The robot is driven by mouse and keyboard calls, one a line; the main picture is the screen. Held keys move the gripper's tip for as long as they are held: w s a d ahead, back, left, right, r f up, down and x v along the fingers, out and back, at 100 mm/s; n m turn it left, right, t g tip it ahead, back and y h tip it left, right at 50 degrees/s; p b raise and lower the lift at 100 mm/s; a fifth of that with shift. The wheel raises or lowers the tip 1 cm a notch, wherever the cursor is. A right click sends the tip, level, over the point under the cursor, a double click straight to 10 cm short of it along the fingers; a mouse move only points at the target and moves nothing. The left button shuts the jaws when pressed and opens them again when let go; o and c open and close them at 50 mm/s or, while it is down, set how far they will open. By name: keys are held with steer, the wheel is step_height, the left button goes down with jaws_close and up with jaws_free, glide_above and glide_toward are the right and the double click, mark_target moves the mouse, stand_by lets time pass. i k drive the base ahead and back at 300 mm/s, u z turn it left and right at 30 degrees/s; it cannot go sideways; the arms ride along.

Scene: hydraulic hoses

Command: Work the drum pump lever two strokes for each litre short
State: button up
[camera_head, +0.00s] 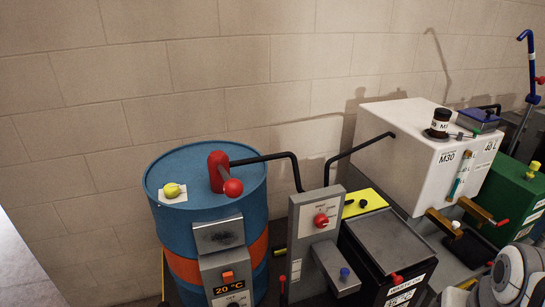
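The blue drum (165,220) with an orange band (185,268) stands against the wall at left centre. On its lid is a red pump head (217,168). A red ball knob (232,187) shows at its front, apparently the lever's end; the lever itself is foreshortened. A white tank (385,150) marked M30 and 40 L stands at right, with a narrow sight gauge (460,175) on its front; its level is too small to read. My white and grey arm shows at the bottom right corner; my gripper is not in view.
A display (229,289) on the drum reads 20 °C. A yellow-green object lies on a white sheet (172,193) on the lid. A dark bin (385,250) and green box (515,195) stand right.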

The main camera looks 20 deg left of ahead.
mark_target(233, 188)
steer(key=u, duration=1)
steer(key=k, duration=0.95)
steer(key=u, duration=0.4)
steer(key=i, duration=1)
steer(key=z, duration=0.1)
steer(key=k, duration=0.2)
steer(key=u, duration=0.15)
